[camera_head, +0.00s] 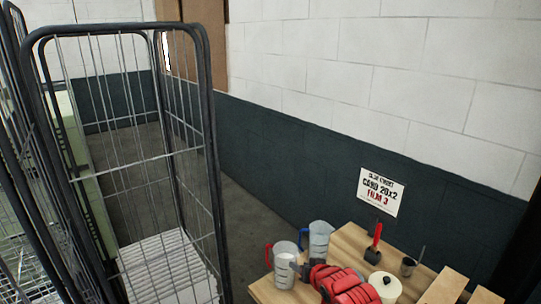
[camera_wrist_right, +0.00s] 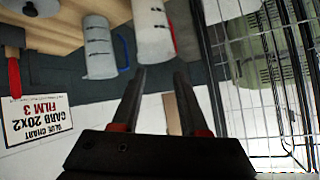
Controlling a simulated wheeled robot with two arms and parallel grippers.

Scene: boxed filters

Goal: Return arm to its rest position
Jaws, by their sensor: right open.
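My right gripper (camera_wrist_right: 160,75) shows in the right wrist view, its two dark fingers apart with nothing between them. The fingers point toward the wall, and the view is upside down. Two measuring jugs (camera_wrist_right: 97,45) on the workbench show beyond the fingers, apart from them. I cannot clearly make out the right gripper in the head view. My left gripper is in neither view.
A tall wire roll cage (camera_head: 213,150) stands at left. Floor shows between cage and wall.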

